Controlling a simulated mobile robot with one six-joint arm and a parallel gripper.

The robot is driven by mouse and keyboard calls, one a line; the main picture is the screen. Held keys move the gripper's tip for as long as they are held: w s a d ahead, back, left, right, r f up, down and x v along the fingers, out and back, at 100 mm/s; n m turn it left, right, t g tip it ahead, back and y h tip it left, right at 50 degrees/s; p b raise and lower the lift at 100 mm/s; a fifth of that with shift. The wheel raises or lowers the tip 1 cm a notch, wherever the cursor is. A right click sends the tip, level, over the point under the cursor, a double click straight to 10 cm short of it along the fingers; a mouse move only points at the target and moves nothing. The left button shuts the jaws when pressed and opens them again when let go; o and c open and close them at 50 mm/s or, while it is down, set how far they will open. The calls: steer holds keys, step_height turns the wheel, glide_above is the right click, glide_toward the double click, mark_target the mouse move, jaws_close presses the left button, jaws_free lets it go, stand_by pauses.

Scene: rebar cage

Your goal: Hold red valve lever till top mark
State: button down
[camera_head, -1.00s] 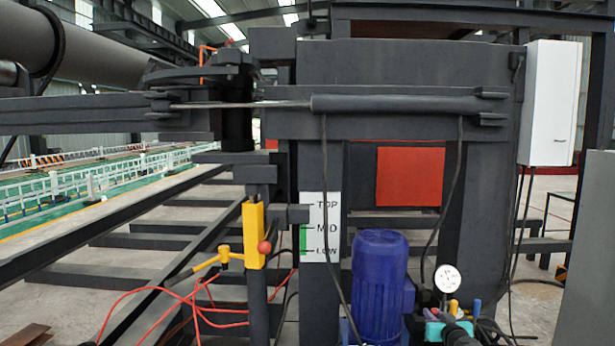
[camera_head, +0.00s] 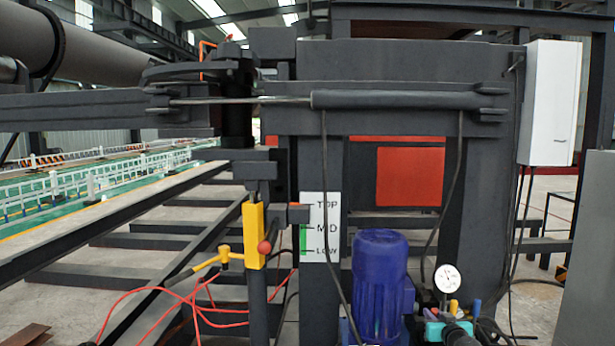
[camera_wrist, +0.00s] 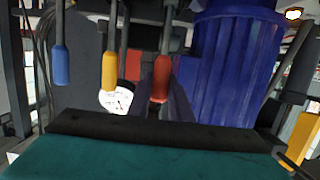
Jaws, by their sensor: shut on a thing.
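The red valve lever (camera_wrist: 161,78) hangs in the middle of the wrist view, between a blue lever (camera_wrist: 61,64) and yellow lever (camera_wrist: 109,70) on the left and the blue motor on the right. My gripper (camera_wrist: 160,97) is shut on the red lever, with its dark fingers at either side of the handle. In the head view, a white scale (camera_head: 320,240) reads TOP, MID and LOW. An orange pointer (camera_head: 300,205) stands level with the TOP line. A green band lies between MID and LOW.
The blue motor (camera_head: 380,285) and a round white gauge (camera_head: 447,279) stand close to the valves. A yellow post (camera_head: 253,235) with a red ball knob is left of the scale. Black hoses hang down in front of the frame. Red hoses lie on the floor at left.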

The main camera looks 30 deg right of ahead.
steer(key=shift+w+r+p, duration=0.1)
steer(key=shift+r+p, duration=0.1)
steer(key=shift+p, duration=0.1)
steer(key=shift+w+d+r+p, duration=0.1)
steer(key=shift+r+p, duration=0.05)
steer(key=shift+p, duration=0.6)
steer(key=shift+w+p, duration=0.1)
steer(key=shift+p, duration=0.25)
steer(key=g+p, duration=0.1)
steer(key=p, duration=0.3)
steer(key=w+d+y+p, duration=0.1)
steer(key=p, duration=0.4)
steer(key=shift+w+d+r+g, duration=0.2)
steer(key=shift+w+r+g, duration=0.1)
steer(key=shift+g, duration=0.1)
steer(key=c, duration=1.8)
jaws_free()
steer(key=shift+s+a+f, duration=0.1)
steer(key=shift+f, duration=0.1)
steer(key=shift+o, duration=0.6)
steer(key=shift+r, duration=0.1)
